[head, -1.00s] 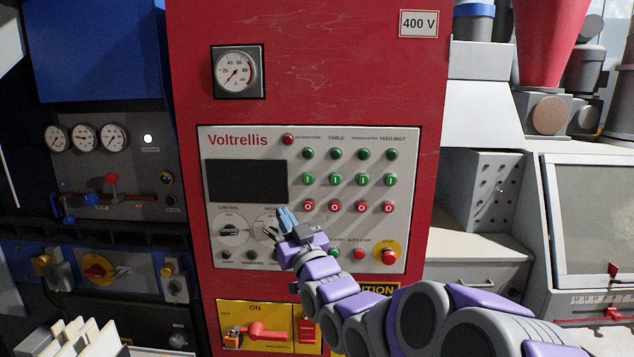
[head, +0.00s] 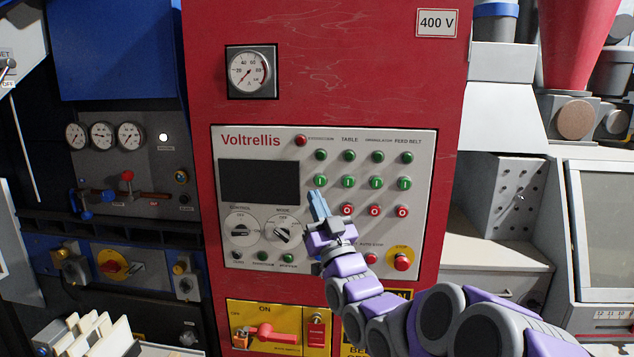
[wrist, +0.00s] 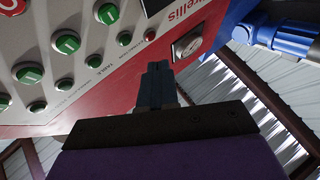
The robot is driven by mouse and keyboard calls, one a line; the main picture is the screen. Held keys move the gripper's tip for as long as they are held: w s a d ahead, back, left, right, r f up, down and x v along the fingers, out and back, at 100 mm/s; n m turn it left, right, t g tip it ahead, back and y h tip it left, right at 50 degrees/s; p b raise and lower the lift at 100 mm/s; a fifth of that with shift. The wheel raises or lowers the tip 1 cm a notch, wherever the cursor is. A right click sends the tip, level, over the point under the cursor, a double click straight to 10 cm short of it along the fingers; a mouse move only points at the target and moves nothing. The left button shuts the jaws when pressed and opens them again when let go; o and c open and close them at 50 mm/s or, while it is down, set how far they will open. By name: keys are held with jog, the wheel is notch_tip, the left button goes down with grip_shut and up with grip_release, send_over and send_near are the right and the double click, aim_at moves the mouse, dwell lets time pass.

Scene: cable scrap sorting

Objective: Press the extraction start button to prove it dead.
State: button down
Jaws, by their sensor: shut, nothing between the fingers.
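The extraction start button (head: 320,182) is the leftmost green button marked "I" on the grey Voltrellis panel (head: 225,190). A green lamp (head: 321,155) sits above it. It also shows near the top of the wrist view (wrist: 108,13). My gripper (head: 316,194) is shut and empty, its blue fingertips just below this button in the head view. I cannot tell whether they touch the panel. In the wrist view the fingertips (wrist: 156,66) are clear of the button. The red stop button below the start button is hidden behind my gripper.
Other green start buttons (head: 376,183) and red stop buttons (head: 374,211) stand close on the right. Rotary selectors (head: 240,229) lie lower left, a red emergency stop (head: 401,262) lower right. A red isolator handle (head: 268,333) is on the yellow plate below.

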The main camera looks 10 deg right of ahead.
aim_at(320, 180)
jog(key=shift+w+d+p, duration=0.5)
jog(key=shift+w+d, duration=0.05)
jog(key=shift+w, duration=0.7)
jog(key=shift+w+d+p, duration=0.55)
jog(key=shift+w+d, duration=0.05)
jog(key=shift+w, duration=0.7)
jog(key=shift+w+d+p, duration=0.5)
jog(key=shift+w+d, duration=0.05)
jog(key=shift+w, duration=0.7)
jog(key=shift+a, duration=0.65)
jog(key=shift+d, duration=0.5)
jog(key=shift+a, duration=0.35)
jog(key=shift+d, duration=0.2)
jog(key=shift+w, duration=0.15)
